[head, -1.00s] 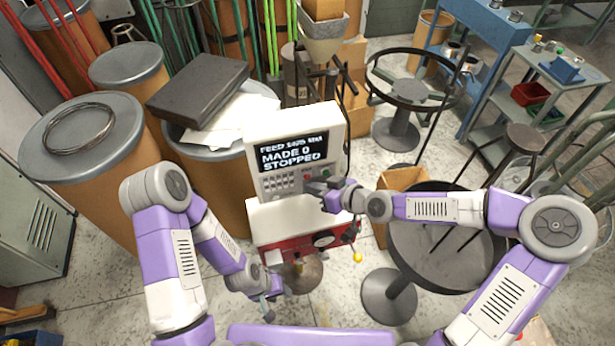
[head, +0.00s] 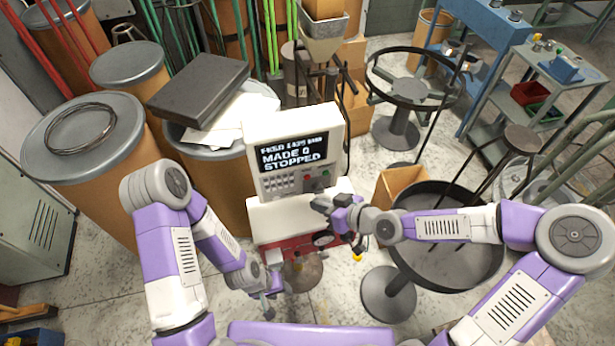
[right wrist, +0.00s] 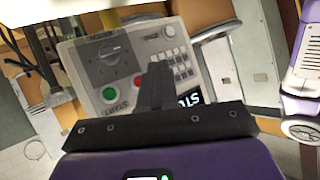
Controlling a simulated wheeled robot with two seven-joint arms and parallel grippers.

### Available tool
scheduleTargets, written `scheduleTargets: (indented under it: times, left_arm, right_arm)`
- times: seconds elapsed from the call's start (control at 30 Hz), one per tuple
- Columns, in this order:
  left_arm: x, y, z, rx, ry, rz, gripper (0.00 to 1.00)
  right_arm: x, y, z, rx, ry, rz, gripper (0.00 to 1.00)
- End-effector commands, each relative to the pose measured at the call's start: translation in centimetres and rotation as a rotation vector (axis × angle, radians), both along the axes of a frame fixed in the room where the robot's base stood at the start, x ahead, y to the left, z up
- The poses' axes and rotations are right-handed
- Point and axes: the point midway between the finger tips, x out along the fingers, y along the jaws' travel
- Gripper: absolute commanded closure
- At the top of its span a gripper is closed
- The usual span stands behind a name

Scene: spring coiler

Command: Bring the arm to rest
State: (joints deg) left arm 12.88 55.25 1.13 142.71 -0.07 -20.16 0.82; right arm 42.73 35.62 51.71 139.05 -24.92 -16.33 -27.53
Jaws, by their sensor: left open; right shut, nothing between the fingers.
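My right gripper (head: 318,203) is in front of the spring coiler (head: 292,118), just below its control panel, shut and empty. In the right wrist view its closed fingers (right wrist: 156,84) overlap the picture of the panel (right wrist: 140,60), which shows a dial, a red button (right wrist: 140,83), a green button and a keypad. The coiler's screen (head: 292,152) reads "MADE 0 STOPPED". My left gripper (head: 268,304) is low in front of the coiler's red base (head: 290,250), open and empty.
A round black tray on a stand (head: 450,250) lies under my right forearm. A cardboard box (head: 400,186) stands beside the coiler. Brown drums (head: 100,185) and a wire coil (head: 80,129) are at left. A blue bench (head: 480,40) and grey cart are at the back right.

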Motion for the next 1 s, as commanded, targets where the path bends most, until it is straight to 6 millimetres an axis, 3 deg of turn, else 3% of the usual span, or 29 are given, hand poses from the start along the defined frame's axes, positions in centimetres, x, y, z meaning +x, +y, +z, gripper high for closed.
scheduleTargets:
  times: [0.47, 0.57, 0.67, 0.77, 0.9, 1.0]
  left_arm:
    - [0.0, 0.0, 0.0, 0.000, 0.000, 0.000, 0.57]
    - [0.0, 0.0, -0.2, 0.000, 0.000, 0.000, 0.57]
    - [0.0, 0.0, -1.1, 0.000, 0.000, 0.000, 0.57]
    - [0.0, 0.0, -2.6, 0.000, 0.000, 0.000, 0.57]
    - [0.0, 0.0, -4.9, 0.000, 0.000, 0.000, 0.57]
    - [0.0, 0.0, -6.3, 0.000, 0.000, 0.000, 0.57]
  right_arm:
    - [0.0, 0.0, 0.0, 0.000, 0.001, 0.000, 1.00]
    - [-0.1, 0.0, -0.8, 0.005, 0.027, -0.008, 1.00]
    - [-0.9, 0.0, -4.0, 0.018, 0.129, -0.043, 1.00]
    - [-2.6, -0.2, -9.8, 0.031, 0.319, -0.116, 1.00]
    - [-6.4, -1.5, -19.4, 0.004, 0.634, -0.276, 1.00]
    - [-9.6, -3.1, -25.1, -0.049, 0.820, -0.402, 1.00]
